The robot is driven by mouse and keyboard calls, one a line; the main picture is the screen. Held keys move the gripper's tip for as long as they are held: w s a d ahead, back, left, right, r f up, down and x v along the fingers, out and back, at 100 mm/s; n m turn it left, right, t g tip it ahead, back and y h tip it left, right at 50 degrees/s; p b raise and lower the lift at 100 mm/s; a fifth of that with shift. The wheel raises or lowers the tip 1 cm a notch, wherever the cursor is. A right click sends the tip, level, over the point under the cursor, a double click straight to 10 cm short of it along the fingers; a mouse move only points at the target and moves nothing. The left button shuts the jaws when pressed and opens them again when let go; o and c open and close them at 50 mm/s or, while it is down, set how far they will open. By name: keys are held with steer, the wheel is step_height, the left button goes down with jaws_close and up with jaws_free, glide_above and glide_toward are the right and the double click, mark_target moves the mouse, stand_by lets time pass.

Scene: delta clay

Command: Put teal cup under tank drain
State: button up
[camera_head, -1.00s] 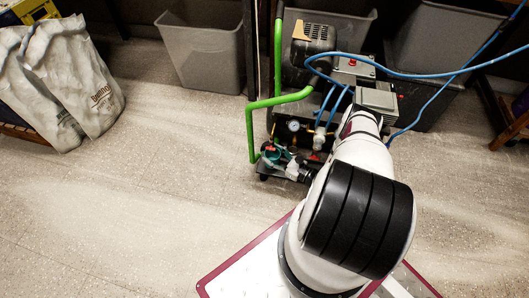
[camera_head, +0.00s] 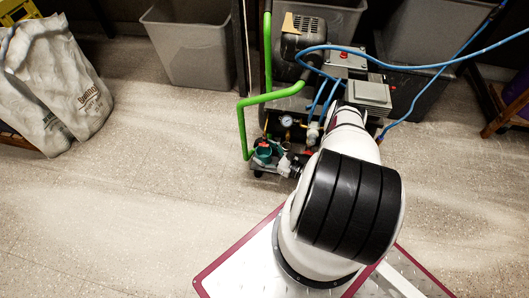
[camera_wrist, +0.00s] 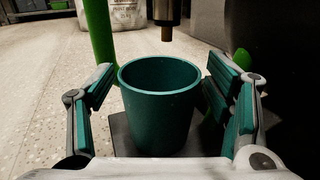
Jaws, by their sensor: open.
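The teal cup (camera_wrist: 158,104) stands upright on a dark plate (camera_wrist: 124,137) in the wrist view, its open rim facing up. My gripper (camera_wrist: 171,86) is open, with one teal-padded finger on each side of the cup and gaps between the pads and its wall. A metal tank drain nozzle (camera_wrist: 167,17) hangs above and behind the cup's rim, a little right of its centre. In the head view the cup (camera_head: 263,153) is small at the foot of the compressor tank, with my gripper (camera_head: 281,160) beside it. My arm hides part of the tank there.
A green pipe (camera_wrist: 98,35) rises just behind the cup at left. The compressor (camera_head: 304,38) has blue hoses (camera_head: 430,66). Grey bins (camera_head: 190,45) stand behind, and pale sacks (camera_head: 62,85) are at left. The floor (camera_head: 130,190) at left is clear.

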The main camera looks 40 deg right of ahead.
steer(key=shift+r, duration=0.15)
steer(key=shift+s+d, duration=0.15)
steer(key=shift+s, duration=0.2)
steer(key=p+v, duration=0.1)
steer(key=v, duration=1)
steer(key=shift+s, duration=0.2)
